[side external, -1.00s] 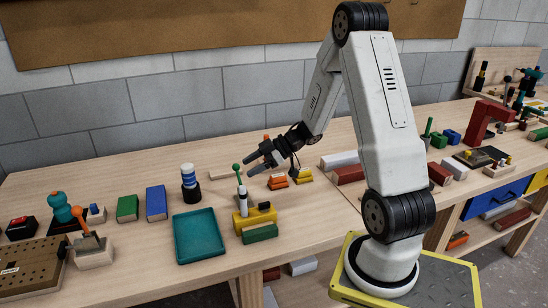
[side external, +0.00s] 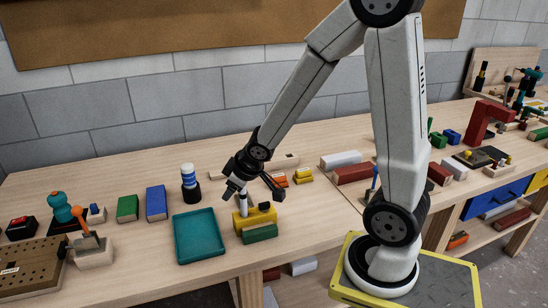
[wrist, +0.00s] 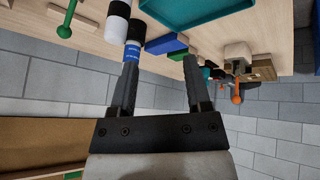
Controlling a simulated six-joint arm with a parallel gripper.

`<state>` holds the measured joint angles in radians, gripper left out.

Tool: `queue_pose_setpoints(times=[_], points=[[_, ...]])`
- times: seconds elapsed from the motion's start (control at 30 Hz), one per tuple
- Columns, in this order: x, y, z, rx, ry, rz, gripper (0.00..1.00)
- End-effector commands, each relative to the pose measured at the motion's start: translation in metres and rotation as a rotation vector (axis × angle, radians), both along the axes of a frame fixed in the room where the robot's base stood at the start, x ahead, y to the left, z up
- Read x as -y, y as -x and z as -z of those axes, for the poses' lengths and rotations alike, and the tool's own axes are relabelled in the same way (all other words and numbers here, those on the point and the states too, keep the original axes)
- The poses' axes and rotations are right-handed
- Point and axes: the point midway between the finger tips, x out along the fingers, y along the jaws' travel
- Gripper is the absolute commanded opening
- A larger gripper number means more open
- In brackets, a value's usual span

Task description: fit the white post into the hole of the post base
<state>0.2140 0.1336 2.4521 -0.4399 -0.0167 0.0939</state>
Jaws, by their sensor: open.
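I cannot tell whether the post sits in a hole. In the wrist view the white post (wrist: 119,9) stands beyond and left of the left finger, outside the gap of my gripper (wrist: 161,54).
A blue-and-white banded cylinder with a black bottom (side external: 190,184) stands behind the teal tray (side external: 177,240). A green block (side external: 260,233) lies before the yellow block. Blue (side external: 156,203) and green (side external: 127,208) blocks lie left. A green ball-topped stick (wrist: 65,30) is close by.

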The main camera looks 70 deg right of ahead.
Motion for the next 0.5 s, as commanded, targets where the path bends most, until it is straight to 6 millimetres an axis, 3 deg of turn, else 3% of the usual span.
queue_pose_setpoints(times=[0.3,0.5], points=[[-0.061,0.063,0.01,-0.248,-0.12,0.09,0.62],[-0.077,0.081,0.011,-0.316,-0.161,0.109,0.62]])
